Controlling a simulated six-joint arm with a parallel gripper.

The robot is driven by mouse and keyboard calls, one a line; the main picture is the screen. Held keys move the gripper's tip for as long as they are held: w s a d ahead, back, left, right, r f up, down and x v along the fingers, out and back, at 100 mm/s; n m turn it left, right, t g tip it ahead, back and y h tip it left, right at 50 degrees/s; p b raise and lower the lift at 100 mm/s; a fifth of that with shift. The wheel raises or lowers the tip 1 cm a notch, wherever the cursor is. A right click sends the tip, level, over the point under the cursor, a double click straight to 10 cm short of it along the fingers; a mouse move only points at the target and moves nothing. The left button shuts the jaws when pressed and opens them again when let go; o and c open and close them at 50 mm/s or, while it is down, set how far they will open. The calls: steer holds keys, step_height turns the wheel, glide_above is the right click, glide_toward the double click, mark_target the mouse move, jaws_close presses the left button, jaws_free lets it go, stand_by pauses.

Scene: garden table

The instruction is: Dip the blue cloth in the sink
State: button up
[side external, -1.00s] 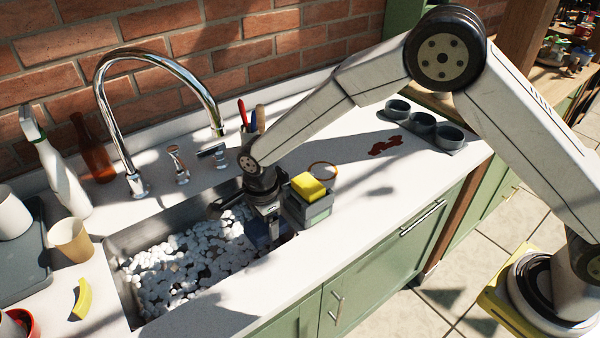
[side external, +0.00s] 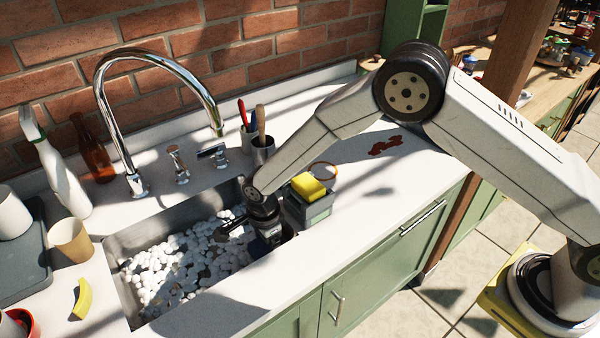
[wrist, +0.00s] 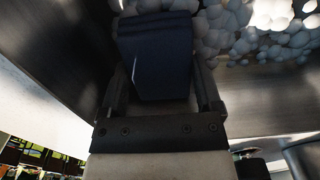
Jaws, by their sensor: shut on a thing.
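In the wrist view, the dark blue cloth (wrist: 155,58) is a folded block held between the two fingers of my gripper (wrist: 157,85). The gripper is shut on it. White round foam-like lumps show just beyond the cloth. In the side view, my gripper (side external: 264,238) reaches down into the right end of the grey metal sink (side external: 150,232). The white foam (side external: 185,268) covers most of the sink. The cloth is mostly hidden in the side view, and I cannot tell how deep it is in the foam.
A caddy (side external: 312,212) with a yellow sponge (side external: 308,186) stands close right of my gripper. The chrome faucet (side external: 160,55) arches behind the sink. A tool cup (side external: 262,150) stands behind. Counter at right is mostly clear.

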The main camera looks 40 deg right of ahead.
steer(key=shift+f, duration=1.6)
step_height(320, 180, up, 15)
stand_by(1.4)
stand_by(0.4)
steer(key=shift+d+r, duration=0.1)
steer(key=shift+r, duration=0.05)
stand_by(0.3)
steer(key=s+d+r+n, duration=0.1)
steer(key=d+r+n, duration=1)
steer(key=r+n, duration=0.3)
steer(key=d+r, duration=0.1)
steer(key=d, duration=1)
steer(key=shift+w+d+r+n, duration=0.25)
steer(key=shift+w+d+n, duration=0.05)
steer(key=shift+d, duration=0.05)
